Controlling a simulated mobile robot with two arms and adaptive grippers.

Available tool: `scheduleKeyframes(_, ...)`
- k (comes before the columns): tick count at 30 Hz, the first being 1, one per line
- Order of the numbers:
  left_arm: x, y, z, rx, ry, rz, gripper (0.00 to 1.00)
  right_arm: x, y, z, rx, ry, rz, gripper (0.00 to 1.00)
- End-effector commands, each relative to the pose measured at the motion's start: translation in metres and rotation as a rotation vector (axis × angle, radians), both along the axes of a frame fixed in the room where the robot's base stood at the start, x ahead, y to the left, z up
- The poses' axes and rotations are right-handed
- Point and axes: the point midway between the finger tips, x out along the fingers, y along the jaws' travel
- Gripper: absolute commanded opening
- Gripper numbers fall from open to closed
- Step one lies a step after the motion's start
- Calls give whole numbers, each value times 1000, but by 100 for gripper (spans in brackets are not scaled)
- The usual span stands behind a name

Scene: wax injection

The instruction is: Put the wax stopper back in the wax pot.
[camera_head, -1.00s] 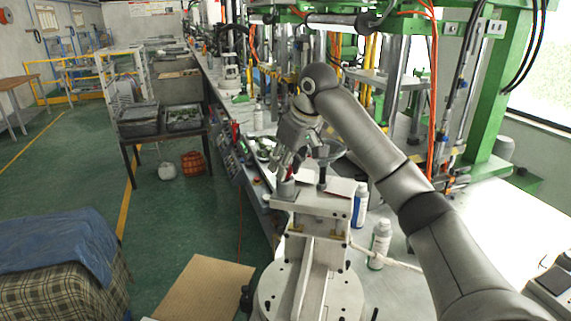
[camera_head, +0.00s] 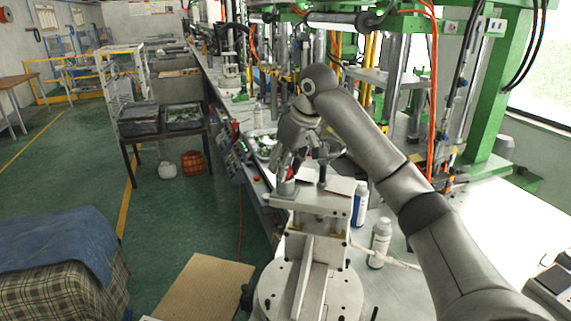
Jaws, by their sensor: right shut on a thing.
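My right gripper (camera_head: 288,172) reaches in over the white wax injection machine, its fingers pointing down. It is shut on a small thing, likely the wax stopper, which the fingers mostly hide. Just below the fingertips stands a small grey cylinder (camera_head: 287,188), apparently the wax pot, on the machine's top plate (camera_head: 312,203). The fingertips are right above or at its top; I cannot tell whether the stopper touches it. A dark upright post (camera_head: 322,174) stands just right of the fingers. My left gripper is not in view.
Two white bottles, one with a blue label (camera_head: 360,204) and one in front (camera_head: 380,243), stand right of the machine. A long workbench with green-framed machines runs behind. A cardboard sheet (camera_head: 200,288) lies on the floor at the left front.

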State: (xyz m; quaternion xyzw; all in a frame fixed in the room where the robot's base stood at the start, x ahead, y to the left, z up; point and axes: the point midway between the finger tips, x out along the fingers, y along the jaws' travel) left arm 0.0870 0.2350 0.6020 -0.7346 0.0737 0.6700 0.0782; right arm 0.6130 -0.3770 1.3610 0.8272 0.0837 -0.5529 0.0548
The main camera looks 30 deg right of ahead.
Motion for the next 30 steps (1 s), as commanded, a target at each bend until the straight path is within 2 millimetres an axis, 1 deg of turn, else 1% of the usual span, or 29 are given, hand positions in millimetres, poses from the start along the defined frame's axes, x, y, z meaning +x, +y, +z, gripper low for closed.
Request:
scheduleKeyframes(7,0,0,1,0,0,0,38,0,0,8,1,-1,0,12)
scheduleKeyframes(30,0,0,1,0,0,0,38,1,1,8,1,0,0,12)
